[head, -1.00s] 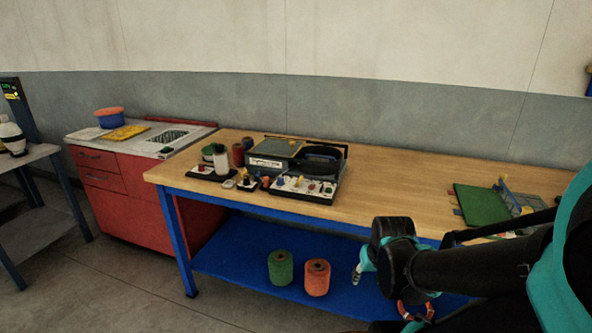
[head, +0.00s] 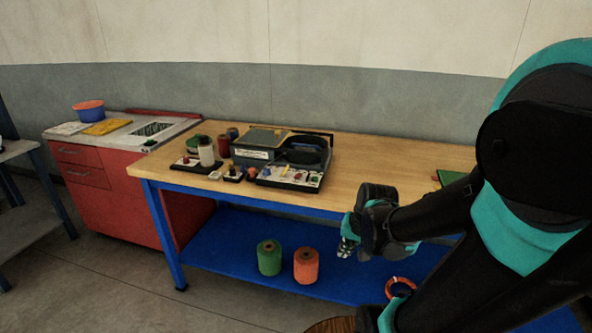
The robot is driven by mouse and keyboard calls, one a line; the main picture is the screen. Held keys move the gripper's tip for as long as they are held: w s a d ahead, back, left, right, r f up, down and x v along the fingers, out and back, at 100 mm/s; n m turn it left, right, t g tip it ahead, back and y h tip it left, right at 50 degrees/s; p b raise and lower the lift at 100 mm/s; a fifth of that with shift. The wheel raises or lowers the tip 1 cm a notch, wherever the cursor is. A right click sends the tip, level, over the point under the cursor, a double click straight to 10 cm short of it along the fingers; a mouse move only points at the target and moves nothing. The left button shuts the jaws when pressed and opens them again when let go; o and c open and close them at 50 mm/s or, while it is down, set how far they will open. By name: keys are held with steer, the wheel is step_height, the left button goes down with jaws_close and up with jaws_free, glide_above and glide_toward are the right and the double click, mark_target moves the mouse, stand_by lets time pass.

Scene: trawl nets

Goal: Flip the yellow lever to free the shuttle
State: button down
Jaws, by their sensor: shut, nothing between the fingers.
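A grey-green machine (head: 258,141) stands on the workbench, with a black round part (head: 306,150) at its right. A light control panel (head: 290,176) along its front carries several small coloured parts. A small yellow part (head: 285,170) shows on that panel; it is too small to tell if it is the lever. I cannot make out the shuttle. My gripper (head: 345,248) is shut and empty. It points down in front of the bench, to the right of the machine and apart from it.
Thread spools, one white (head: 206,153), stand at the machine's left. A green spool (head: 269,257) and an orange spool (head: 306,265) stand on the blue lower shelf (head: 222,246). A red cabinet (head: 100,190) stands at left.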

steer(key=w+a+r+m+y, duration=0.35)
steer(key=w+m, duration=0.25)
steer(key=w, duration=0.3)
steer(key=m+y, duration=0.9)
steer(key=m, duration=0.4)
glide_toward(298, 176)
steer(key=r, duration=0.3)
steer(key=shift+s+a+t+h, duration=0.15)
steer(key=shift+s+t+h, duration=0.1)
steer(key=shift+t, duration=0.15)
steer(key=x, duration=1)
